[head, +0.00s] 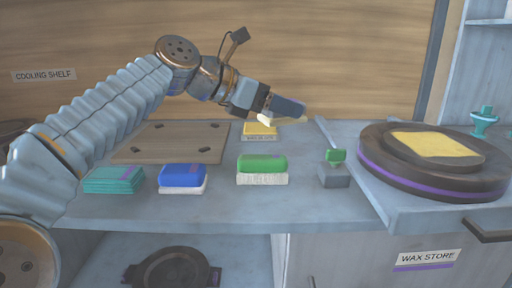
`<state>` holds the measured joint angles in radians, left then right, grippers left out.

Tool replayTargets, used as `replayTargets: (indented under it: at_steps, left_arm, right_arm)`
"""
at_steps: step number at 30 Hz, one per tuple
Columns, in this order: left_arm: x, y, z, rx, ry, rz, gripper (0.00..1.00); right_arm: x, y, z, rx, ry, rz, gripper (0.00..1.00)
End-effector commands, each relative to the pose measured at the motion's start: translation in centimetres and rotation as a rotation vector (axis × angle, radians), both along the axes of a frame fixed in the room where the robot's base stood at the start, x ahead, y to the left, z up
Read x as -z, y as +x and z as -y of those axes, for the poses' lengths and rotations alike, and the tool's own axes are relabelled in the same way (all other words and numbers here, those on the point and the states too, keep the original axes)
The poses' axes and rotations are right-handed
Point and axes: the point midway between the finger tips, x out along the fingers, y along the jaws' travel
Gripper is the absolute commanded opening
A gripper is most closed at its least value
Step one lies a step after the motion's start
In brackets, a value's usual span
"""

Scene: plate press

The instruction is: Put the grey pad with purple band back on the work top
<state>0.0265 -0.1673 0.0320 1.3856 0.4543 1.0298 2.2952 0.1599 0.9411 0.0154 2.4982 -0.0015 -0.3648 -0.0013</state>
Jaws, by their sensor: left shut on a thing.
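My left gripper (286,108) reaches in from the left and is above the work top (232,212), near its back edge. It is shut on a small pale cream thing (296,120), most of which the dark blue-grey finger hides. I cannot make out a purple band on the held thing. It is in front of and above a yellow pad (261,129) in the picture. A large round dark grey-brown press plate (380,171) with a purple band around its side sits at the right, with a yellow sheet on top. My right gripper is not in view.
Teal cloths (113,181), a blue block (183,176) and a green block (262,164) stand in a row on the work top. A small green-knobbed grey block (334,176) is beside the press plate. A brown board (173,143) lies behind. The front strip is clear.

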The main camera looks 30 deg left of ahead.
Motion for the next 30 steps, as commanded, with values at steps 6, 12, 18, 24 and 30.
replayTargets:
  at_steps: [6, 12, 18, 24, 30]
  left_arm:
    - [3.8, 2.9, -4.5, -0.001, -0.001, -0.003, 0.33]
    - [5.7, 3.8, -5.9, 0.001, 0.000, 0.000, 0.33]
    - [8.0, 4.8, -7.5, -0.002, 0.000, -0.002, 0.33]
    - [10.7, 4.7, -7.5, 0.000, 0.000, 0.001, 0.33]
    - [10.7, 4.7, -7.5, 0.001, 0.001, 0.002, 0.33]
  right_arm:
    - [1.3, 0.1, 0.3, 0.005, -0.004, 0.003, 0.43]
    - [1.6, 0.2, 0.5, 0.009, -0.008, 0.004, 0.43]
    - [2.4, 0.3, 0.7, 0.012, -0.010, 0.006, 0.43]
    - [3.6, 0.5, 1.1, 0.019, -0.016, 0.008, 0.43]
    - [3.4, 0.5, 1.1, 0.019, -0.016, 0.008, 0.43]
